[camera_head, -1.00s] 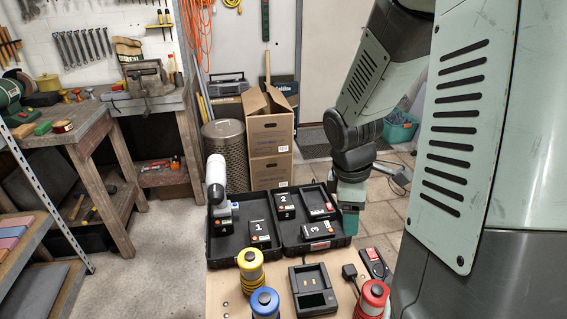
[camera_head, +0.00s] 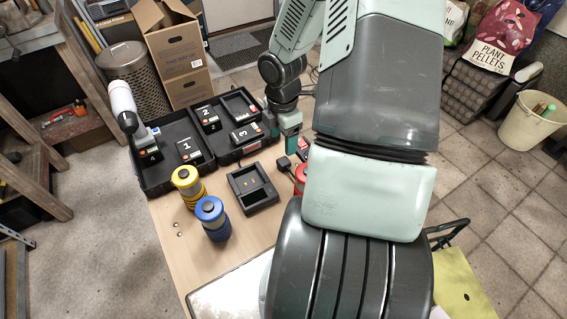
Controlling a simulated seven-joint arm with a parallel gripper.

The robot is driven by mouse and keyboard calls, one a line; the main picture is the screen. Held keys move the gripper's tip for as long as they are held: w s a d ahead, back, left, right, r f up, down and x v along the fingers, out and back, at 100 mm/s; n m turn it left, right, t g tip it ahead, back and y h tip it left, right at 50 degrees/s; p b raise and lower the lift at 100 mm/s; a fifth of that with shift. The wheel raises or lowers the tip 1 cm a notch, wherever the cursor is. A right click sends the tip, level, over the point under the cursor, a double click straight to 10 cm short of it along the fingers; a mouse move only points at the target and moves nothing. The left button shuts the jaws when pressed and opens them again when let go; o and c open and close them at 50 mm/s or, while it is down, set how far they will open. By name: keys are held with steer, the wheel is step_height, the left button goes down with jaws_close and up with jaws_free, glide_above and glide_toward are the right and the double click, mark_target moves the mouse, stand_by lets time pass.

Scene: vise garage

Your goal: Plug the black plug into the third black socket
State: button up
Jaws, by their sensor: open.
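The black plug (camera_head: 283,163) lies on the bench top near the red-topped cylinder, small in the head view. A dark block with a red part (camera_head: 303,149), possibly the socket strip, is just right of and behind the plug, partly hidden by my arm. I cannot make out separate sockets, so the third one cannot be picked out. My gripper (camera_head: 293,145) is open and points down beside the right edge of the black case, above and behind the plug. The view is too small to show its fingertips clearly or any contact.
An open black case (camera_head: 153,182) holds numbered battery packs and a white-and-dark tool (camera_head: 123,102). A black charger (camera_head: 253,188), a yellow cylinder (camera_head: 187,184), a blue cylinder (camera_head: 212,216) and a red one (camera_head: 299,178) stand on the bench.

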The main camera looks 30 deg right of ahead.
glide_above(283, 161)
steer(key=f, duration=0.4)
steer(key=shift+s+a+f, duration=0.2)
steer(key=shift+f, duration=0.25)
steer(key=f, duration=0.5)
steer(key=shift+w+d+f, duration=0.1)
steer(key=shift+w+d, duration=0.1)
steer(key=shift+d, duration=0.05)
steer(key=shift+c, duration=0.4)
steer(key=c, duration=1)
